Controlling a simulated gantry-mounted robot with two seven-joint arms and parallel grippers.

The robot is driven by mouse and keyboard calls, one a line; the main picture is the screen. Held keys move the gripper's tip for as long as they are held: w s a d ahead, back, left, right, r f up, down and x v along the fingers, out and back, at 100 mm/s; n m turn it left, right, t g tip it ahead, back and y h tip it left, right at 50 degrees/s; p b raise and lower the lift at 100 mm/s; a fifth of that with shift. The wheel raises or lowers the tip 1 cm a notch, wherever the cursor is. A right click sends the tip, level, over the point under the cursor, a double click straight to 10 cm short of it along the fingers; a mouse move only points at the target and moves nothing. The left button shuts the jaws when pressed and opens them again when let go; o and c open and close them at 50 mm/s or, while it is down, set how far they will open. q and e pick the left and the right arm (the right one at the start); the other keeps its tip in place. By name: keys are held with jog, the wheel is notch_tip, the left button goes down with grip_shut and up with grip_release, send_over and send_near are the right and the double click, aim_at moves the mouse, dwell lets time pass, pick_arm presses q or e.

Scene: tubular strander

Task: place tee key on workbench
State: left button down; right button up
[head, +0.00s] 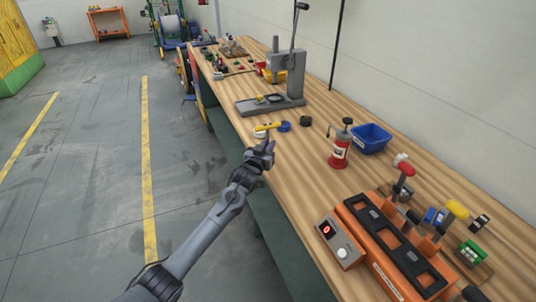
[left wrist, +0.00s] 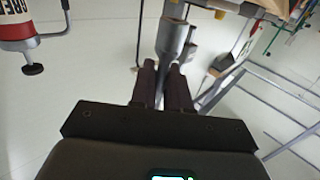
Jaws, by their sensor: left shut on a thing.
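My left gripper (head: 266,147) is at the left edge of the workbench (head: 312,200). In the left wrist view its two dark fingers (left wrist: 162,85) are closed on a grey cylindrical piece, which I take to be the tee key (left wrist: 172,42). In the head view the gripper hides most of what it holds. A yellow bar (head: 267,127) shows just beyond the fingertips; I cannot tell whether it belongs to the key. My right gripper is not in view.
A grey arbor press (head: 290,85) stands beyond the gripper. A blue ring (head: 284,126) and a dark round part (head: 306,121) lie nearby. A red grease can (head: 340,150), blue bin (head: 371,138) and orange fixture (head: 385,250) are to the right. Bare wood lies between gripper and fixture.

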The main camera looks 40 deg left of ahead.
pick_arm(q)
jog(key=shift+f+b, duration=0.4)
jog(key=shift+f, duration=1.3)
jog(key=shift+f, duration=0.15)
jog(key=c, duration=1.1)
grip_release()
